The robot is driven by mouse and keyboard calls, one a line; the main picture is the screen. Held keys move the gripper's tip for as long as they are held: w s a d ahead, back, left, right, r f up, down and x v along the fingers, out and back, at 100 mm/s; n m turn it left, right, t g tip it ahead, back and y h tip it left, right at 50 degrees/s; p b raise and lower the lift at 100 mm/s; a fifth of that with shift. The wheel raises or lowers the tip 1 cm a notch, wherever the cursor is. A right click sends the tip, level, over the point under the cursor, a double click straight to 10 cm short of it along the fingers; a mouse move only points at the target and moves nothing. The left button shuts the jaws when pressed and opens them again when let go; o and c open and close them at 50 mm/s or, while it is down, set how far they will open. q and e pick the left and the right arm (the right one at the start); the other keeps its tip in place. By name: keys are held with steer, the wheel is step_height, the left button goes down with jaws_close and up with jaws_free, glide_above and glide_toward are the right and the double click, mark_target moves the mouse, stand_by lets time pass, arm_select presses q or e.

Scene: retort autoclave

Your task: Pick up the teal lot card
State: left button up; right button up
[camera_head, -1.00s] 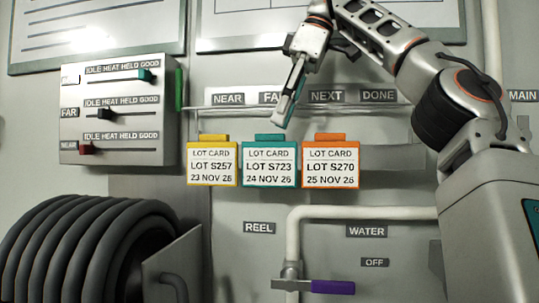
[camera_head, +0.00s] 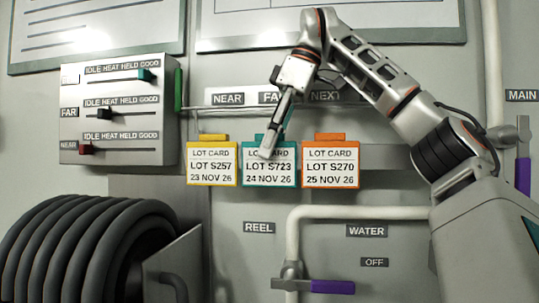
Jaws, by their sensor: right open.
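The teal lot card (camera_head: 270,178) hangs in the middle of a row of cards on the wall panel. It reads LOT S723, 24 NOV 26. My right gripper (camera_head: 268,148) points down in front of the card's top edge and covers part of its tab and header line. The gripper is open; I cannot tell whether it touches the card. My left gripper is not in view.
A yellow-edged card (camera_head: 212,178) hangs just left and an orange-edged card (camera_head: 331,178) just right, with narrow gaps. A slider box (camera_head: 119,110) is at left. A black hose reel (camera_head: 85,250) is at lower left. A pipe with a purple-handled valve (camera_head: 332,286) runs below.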

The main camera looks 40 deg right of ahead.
steer(key=shift+w+a+f, duration=0.1)
steer(key=shift+a+f, duration=0.05)
steer(key=shift+f, duration=0.15)
steer(key=c, duration=1.1)
steer(key=shift+c, duration=0.2)
steer(key=shift+r, duration=0.1)
